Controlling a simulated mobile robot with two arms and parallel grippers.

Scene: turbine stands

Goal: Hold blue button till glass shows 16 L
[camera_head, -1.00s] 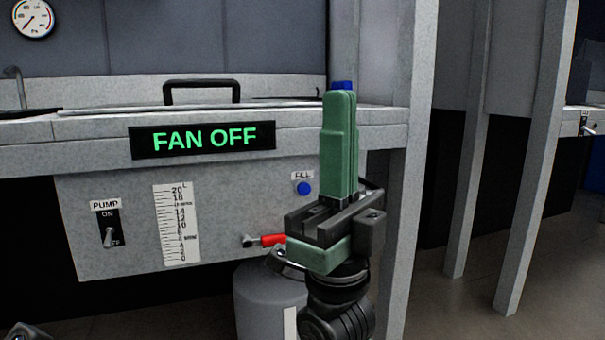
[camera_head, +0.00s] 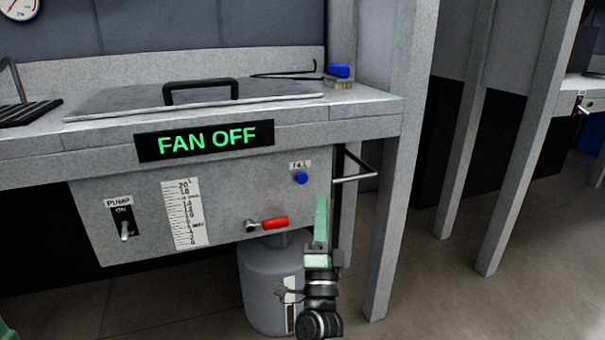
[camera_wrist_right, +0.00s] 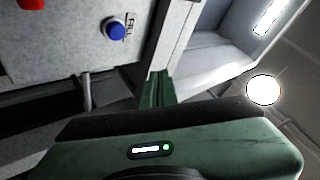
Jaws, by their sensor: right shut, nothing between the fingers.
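The blue button (camera_head: 301,178) sits under a small label on the right part of the grey front panel. It also shows in the right wrist view (camera_wrist_right: 115,30), uncovered. The glass with its printed scale (camera_head: 184,213) is on the panel's left part; I cannot make out a liquid level in it. My right gripper (camera_head: 321,205) is shut and empty, fingers pointing up, just below and right of the button in the head view. In the right wrist view its fingers (camera_wrist_right: 157,80) are apart from the button. A green piece at the lower left corner may be my left gripper; its fingers are hidden.
A red-handled valve (camera_head: 273,223) projects below the button, above a grey tank (camera_head: 270,285). A metal bar handle (camera_head: 354,178) sticks out right of the button, near the stand's leg (camera_head: 395,220). A pump switch (camera_head: 124,230) and FAN OFF display (camera_head: 207,141) are left.

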